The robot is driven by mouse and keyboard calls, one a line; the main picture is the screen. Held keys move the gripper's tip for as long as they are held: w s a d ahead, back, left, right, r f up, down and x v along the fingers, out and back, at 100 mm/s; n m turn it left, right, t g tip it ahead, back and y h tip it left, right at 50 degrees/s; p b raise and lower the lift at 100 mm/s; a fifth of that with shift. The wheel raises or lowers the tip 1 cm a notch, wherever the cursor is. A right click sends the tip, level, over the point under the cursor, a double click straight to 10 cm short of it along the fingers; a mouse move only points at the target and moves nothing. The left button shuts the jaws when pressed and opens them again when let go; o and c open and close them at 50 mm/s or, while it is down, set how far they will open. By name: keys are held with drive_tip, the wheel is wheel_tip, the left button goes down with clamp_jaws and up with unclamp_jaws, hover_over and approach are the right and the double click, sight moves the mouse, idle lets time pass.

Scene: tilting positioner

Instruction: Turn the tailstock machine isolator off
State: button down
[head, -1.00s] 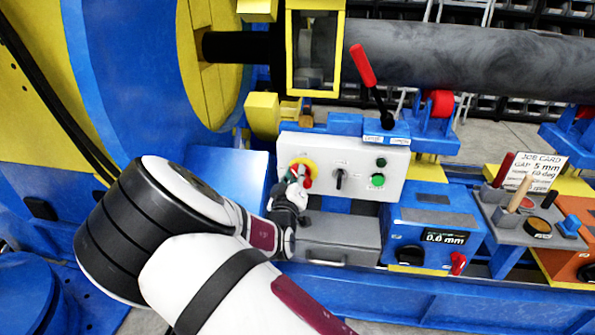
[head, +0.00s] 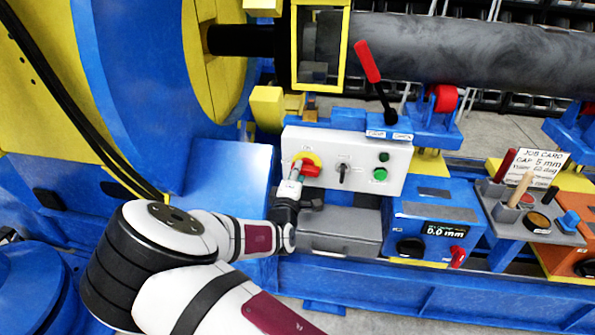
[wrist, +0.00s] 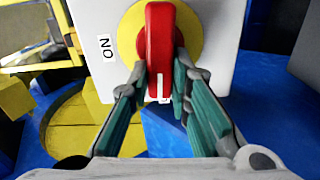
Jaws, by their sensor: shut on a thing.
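The isolator is a red handle (head: 311,169) on a yellow disc (head: 301,158), at the left of a white control panel (head: 325,139). In the wrist view the red handle (wrist: 160,35) stands lengthwise between my fingers, with the yellow disc (wrist: 127,36) behind it. A sideways "ON" label (wrist: 106,48) is left of the disc. A white mark on the handle's near end lies by a second label, mostly hidden. My gripper (head: 297,177) is shut on the handle; in the wrist view its green-padded fingers (wrist: 159,75) flank the near end.
A black switch (head: 343,173) and green buttons (head: 380,174) are right on the panel. A grey box (head: 338,232) sits just below. A blue unit (head: 437,215) reading 0.0 mm stands to the right. A red-knobbed lever (head: 368,62) rises above.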

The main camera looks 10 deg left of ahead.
drive_tip(key=shift+f+n, duration=0.15)
drive_tip(key=shift+n, duration=0.35)
drive_tip(key=c, duration=1.5)
unclamp_jaws()
drive_tip(key=s, duration=1.2)
drive_tip(key=shift+a, duration=0.25)
